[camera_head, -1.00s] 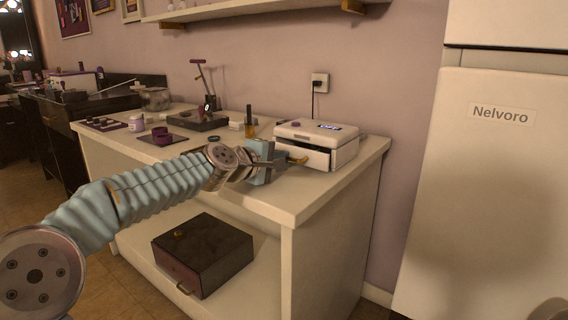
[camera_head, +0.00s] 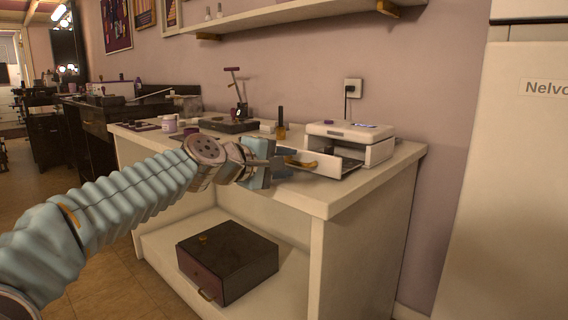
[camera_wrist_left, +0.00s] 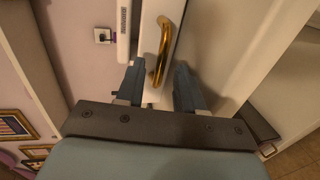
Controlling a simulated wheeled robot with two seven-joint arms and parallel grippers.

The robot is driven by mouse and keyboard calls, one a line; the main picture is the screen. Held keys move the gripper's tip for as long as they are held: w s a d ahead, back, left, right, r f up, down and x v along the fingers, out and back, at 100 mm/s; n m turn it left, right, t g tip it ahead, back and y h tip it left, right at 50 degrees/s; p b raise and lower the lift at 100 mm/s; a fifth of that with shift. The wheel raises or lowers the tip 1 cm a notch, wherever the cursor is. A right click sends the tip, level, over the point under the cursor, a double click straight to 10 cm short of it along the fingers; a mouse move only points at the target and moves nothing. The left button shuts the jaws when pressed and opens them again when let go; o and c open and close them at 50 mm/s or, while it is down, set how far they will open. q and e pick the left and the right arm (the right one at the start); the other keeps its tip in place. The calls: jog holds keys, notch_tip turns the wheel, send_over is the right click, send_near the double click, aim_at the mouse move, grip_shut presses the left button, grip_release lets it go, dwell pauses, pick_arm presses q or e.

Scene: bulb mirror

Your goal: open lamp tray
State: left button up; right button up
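The white lamp unit (camera_head: 375,149) stands on the counter, and its tray (camera_head: 326,163) is slid partly out of the front toward the left. The tray has a gold handle (camera_head: 303,164). My left gripper (camera_head: 287,163) is at this handle. In the left wrist view the gold handle (camera_wrist_left: 162,50) lies between the two fingers of my left gripper (camera_wrist_left: 158,75), with a visible gap beside it, so the fingers look open around it. The tray's front (camera_wrist_left: 178,40) is the white panel behind the handle. My right gripper is in no view.
The white counter (camera_head: 375,176) has a free front right corner. An amber bottle (camera_head: 281,130) and a dark stand (camera_head: 230,125) are behind my left arm. A dark box (camera_head: 228,262) sits on the lower shelf. A wall outlet (camera_head: 353,88) feeds the unit's cord.

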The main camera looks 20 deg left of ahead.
pick_arm(q)
jog(key=shift+s, duration=0.15)
jog(key=v, duration=1.3)
jog(key=shift+s+a+b, duration=0.15)
jog(key=shift+s+b, duration=0.1)
jog(key=shift+b, duration=0.05)
